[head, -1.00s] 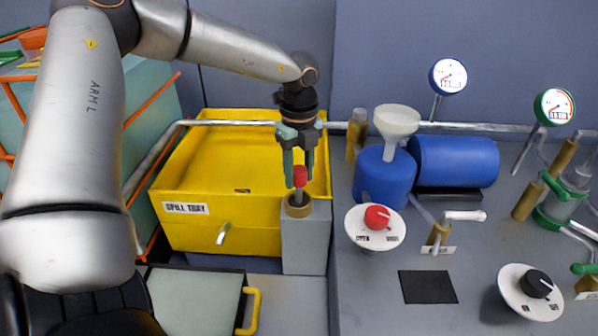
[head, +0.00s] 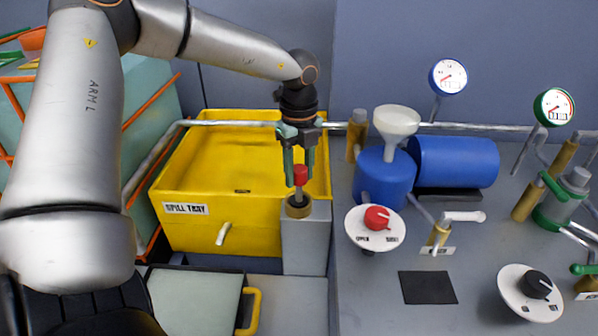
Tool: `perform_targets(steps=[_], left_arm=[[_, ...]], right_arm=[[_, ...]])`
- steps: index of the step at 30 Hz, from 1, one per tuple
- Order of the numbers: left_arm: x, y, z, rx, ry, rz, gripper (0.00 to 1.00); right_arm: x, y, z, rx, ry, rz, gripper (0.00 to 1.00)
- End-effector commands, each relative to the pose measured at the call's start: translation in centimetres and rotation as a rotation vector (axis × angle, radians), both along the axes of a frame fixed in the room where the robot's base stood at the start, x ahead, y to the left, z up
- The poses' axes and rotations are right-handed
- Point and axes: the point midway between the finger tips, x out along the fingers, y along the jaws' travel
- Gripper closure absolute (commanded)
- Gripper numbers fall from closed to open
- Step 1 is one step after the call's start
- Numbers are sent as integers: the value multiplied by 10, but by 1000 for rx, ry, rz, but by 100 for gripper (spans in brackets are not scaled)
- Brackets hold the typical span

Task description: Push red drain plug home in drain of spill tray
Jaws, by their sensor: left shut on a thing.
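The red drain plug (head: 301,174) is upright between the fingers of my left gripper (head: 300,179), which is shut on its red top. Its grey lower stem points down at a brass ring (head: 298,208) on top of a grey block. The stem's lower end meets the ring's opening in this view; how deep it sits I cannot tell. The yellow spill tray (head: 218,225) with its label stands directly behind and left of the block, a small spout on its front. My right gripper is not in view.
Right of the block are a blue container with a white funnel (head: 397,121), a blue cylinder (head: 453,161), a red-knob dial (head: 376,220) and a valve lever (head: 463,216). A pipe (head: 225,123) runs along the back. A black square (head: 427,287) lies on the grey bench.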

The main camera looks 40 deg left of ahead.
Motion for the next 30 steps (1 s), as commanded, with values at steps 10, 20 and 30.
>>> perform_targets(steps=[10, 20, 30], left_arm=[[0, 0, 19, 1, -1, 0, 98], [0, 0, 36, 1, -1, 0, 98], [0, 0, 53, 1, 0, 0, 98]], right_arm=[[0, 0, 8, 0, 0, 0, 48], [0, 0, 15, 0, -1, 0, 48], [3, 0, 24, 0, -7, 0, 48]])
